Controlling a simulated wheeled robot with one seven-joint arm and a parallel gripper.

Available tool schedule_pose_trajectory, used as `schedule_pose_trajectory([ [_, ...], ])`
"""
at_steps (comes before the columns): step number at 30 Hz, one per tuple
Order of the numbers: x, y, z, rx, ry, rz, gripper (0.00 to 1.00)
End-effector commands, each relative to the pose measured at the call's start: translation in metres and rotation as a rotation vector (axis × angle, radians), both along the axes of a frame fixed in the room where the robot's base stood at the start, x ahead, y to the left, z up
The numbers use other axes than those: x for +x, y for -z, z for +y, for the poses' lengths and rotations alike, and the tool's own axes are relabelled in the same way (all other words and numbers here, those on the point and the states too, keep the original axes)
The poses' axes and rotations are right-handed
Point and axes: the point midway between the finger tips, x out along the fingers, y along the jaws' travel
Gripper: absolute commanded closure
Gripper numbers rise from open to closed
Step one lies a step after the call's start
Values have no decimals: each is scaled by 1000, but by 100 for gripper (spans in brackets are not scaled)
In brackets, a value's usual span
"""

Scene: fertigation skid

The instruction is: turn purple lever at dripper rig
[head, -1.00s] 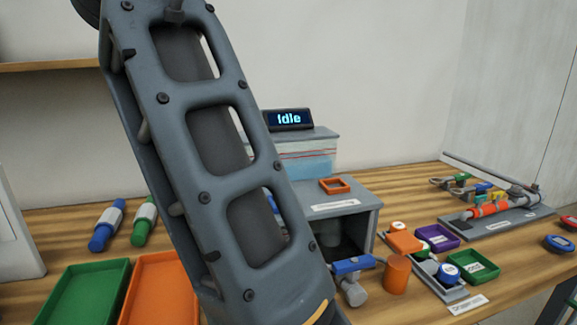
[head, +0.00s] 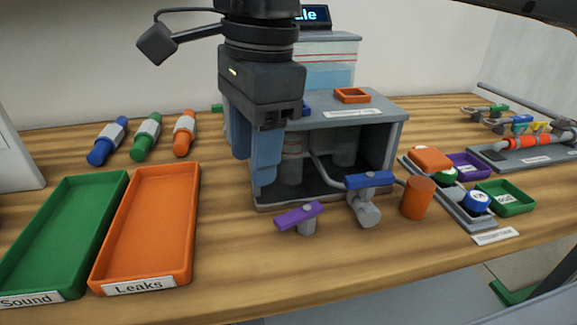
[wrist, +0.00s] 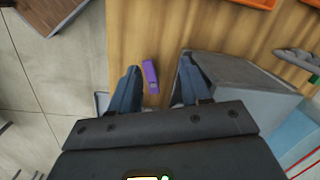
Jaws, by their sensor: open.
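The purple lever (head: 299,216) sits on a short grey valve stub at the front of the grey dripper rig (head: 348,119), left of a blue lever (head: 368,180). In the wrist view the purple lever (wrist: 151,76) lies between my two fingers, beyond their tips. My gripper (head: 262,180) hangs pointing down in front of the rig's left side, above and a little left of the purple lever. In the wrist view my gripper (wrist: 158,72) is open, with nothing between its blue fingers. It does not touch the lever as far as I can see.
A green tray (head: 62,238) labelled Sound and an orange tray (head: 150,228) labelled Leaks lie left. An orange cylinder (head: 417,198) stands right of the blue lever. Small bins, including a green one (head: 505,199), are further right. Bare table lies between the orange tray and the rig.

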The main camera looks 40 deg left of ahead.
Motion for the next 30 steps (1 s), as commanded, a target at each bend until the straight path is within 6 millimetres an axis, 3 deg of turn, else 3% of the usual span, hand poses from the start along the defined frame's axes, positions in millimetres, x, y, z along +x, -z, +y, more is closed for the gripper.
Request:
schedule_pose_trajectory([
  [3,19,9,-25,-91,-4,-46,53],
  [6,22,16,-31,-113,-6,-55,53],
  [19,21,75,-30,-111,-6,-51,53],
  [30,21,88,-29,-108,-6,-53,53],
])
